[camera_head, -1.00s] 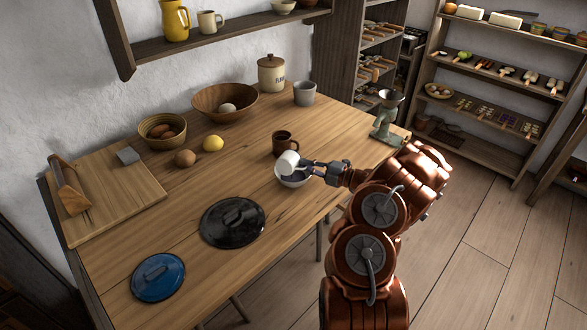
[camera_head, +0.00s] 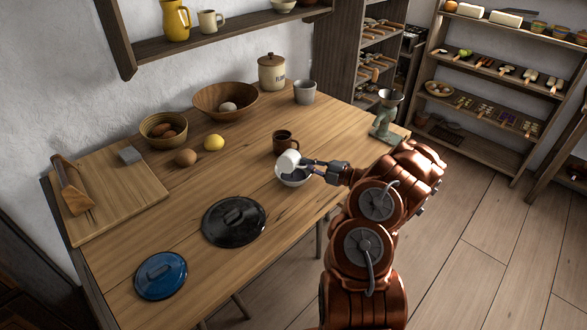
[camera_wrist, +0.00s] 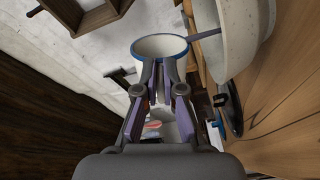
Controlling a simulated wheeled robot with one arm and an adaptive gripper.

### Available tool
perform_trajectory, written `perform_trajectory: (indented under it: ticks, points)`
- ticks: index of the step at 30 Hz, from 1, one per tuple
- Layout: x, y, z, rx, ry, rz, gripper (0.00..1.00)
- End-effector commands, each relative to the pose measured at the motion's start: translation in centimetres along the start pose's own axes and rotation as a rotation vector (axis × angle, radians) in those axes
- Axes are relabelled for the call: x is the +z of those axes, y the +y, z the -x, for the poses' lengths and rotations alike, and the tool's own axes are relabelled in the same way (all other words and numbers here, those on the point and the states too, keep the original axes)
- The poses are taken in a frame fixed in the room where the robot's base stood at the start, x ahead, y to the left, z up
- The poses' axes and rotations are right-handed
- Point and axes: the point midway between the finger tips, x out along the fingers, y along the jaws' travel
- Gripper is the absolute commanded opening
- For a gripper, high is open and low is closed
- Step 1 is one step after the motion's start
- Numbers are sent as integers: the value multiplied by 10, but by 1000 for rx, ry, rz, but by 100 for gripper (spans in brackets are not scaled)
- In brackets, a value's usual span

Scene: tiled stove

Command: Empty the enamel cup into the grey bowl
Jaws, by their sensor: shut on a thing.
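The white enamel cup (camera_head: 288,161) is held tilted just above the grey bowl (camera_head: 293,181) near the table's right edge. In the wrist view the cup (camera_wrist: 161,47) shows a blue rim and a pale inside, with no contents that I can make out. The bowl (camera_wrist: 240,40) shows at the upper right of that view, close beside the cup. My gripper (camera_head: 308,166) is shut on the cup, and its fingers (camera_wrist: 161,75) meet at the cup's near side. What lies in the bowl is mostly hidden by the cup and gripper.
A brown mug (camera_head: 285,142) stands just behind the cup. A black lid (camera_head: 233,222) and a blue lid (camera_head: 160,276) lie toward the front. A grey cup (camera_head: 304,92), a wooden bowl (camera_head: 205,100) and a green grinder (camera_head: 383,125) stand farther back.

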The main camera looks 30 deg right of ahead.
Motion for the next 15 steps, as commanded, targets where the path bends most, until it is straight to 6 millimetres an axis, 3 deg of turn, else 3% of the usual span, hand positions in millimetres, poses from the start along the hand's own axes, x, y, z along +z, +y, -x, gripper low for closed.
perform_trajectory:
  ticks: [15]
  points:
    - [1,1,-1,0,0,-57,0]
